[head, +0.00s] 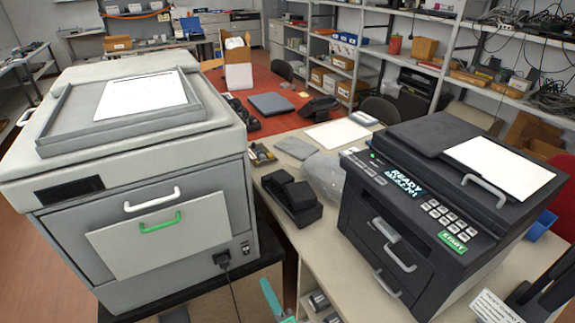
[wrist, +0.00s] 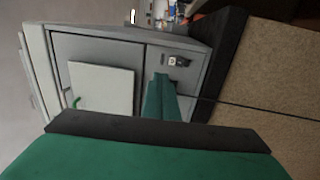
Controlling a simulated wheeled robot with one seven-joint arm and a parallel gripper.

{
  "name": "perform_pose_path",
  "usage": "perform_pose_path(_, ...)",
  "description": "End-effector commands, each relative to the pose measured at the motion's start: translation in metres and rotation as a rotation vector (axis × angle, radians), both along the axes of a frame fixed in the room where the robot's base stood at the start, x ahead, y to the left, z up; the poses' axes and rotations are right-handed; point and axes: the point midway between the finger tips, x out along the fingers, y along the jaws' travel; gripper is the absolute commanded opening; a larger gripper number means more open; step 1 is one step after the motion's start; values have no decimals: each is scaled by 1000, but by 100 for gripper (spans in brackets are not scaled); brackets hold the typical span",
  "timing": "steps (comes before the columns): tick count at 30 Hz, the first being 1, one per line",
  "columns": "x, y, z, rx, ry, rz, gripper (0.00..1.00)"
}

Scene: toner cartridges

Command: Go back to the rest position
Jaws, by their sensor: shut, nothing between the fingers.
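My gripper (head: 270,296) shows as a teal piece at the bottom edge of the head view, low between the two machines. In the wrist view its teal fingers (wrist: 160,92) are shut with nothing between them, and its green body fills the bottom. The large grey machine (head: 140,190) stands to its left, with a green handle on its front panel; that panel (wrist: 100,88) also shows turned sideways in the wrist view. The black printer (head: 410,220) stands to its right on a light table, its screen lit with "READY".
A black cartridge-like object (head: 292,198) and a clear plastic bag (head: 323,176) lie on the table (head: 275,240) between the machines. A cable hangs from the grey machine's socket (wrist: 180,61). Metal cylinders (head: 319,301) lie near the bottom. Shelves (head: 455,70) line the back.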

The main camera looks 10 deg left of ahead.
Motion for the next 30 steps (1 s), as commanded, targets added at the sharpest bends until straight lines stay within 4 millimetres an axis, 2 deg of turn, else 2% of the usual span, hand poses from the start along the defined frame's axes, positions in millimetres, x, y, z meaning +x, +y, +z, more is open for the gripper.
perform_pose_path(4,-10,-5,-1,25,13,-10,0)
perform_pose_path(8,-42,-17,-3,116,58,-32,0)
perform_pose_path(18,-156,-64,8,511,251,-158,0)
perform_pose_path(30,-275,-103,31,1019,517,-366,0)
